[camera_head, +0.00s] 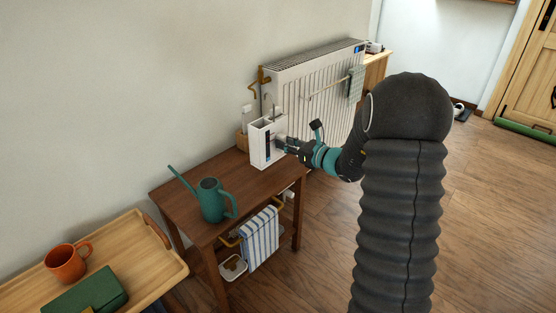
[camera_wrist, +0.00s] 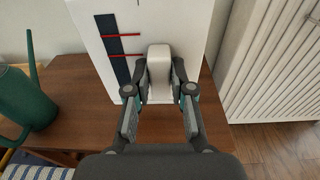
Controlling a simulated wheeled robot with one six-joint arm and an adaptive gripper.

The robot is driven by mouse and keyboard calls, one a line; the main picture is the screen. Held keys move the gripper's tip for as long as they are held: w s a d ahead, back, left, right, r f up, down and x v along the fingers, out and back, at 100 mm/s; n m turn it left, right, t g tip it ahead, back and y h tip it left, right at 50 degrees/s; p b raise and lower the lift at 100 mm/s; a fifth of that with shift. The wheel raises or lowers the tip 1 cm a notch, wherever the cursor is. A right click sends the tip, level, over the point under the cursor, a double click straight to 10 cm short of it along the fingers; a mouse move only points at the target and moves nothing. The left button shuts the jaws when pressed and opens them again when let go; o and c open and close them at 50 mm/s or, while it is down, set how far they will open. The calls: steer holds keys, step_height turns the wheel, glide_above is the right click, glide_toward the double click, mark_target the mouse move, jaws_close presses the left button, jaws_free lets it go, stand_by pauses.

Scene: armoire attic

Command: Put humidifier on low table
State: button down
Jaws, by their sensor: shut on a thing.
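The humidifier (camera_head: 262,143) is a white upright box with a dark strip and red marks on its front. My gripper (camera_head: 285,145) is at its front, above the right part of a brown wooden low table (camera_head: 236,172). In the wrist view, my gripper's fingers (camera_wrist: 160,88) are closed on a pale knob-like handle on the humidifier (camera_wrist: 185,22). The humidifier appears upright at the table's back right; I cannot tell whether its base touches the top. The fingers partly hide its lower front.
A green watering can (camera_head: 212,200) stands on the table's left part. A white radiator (camera_head: 315,95) is behind on the right. A striped towel (camera_head: 260,238) hangs at the table's front. A wooden tray (camera_head: 150,262) with an orange mug (camera_head: 66,262) is at lower left.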

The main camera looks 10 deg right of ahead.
mark_target(273, 157)
steer(key=shift+s+a+f, duration=0.1)
steer(key=shift+a+f, duration=0.25)
steer(key=shift+a, duration=0.3)
steer(key=shift+s+a+f, duration=0.1)
steer(key=shift+a+f, duration=0.2)
steer(key=shift+a, duration=0.3)
steer(key=shift+f, duration=2)
steer(key=shift+f, duration=0.15)
steer(key=c, duration=1.4)
jaws_free()
steer(key=shift+f, duration=0.1)
steer(key=shift+c, duration=0.2)
steer(key=o, duration=0.4)
steer(key=shift+o, duration=0.2)
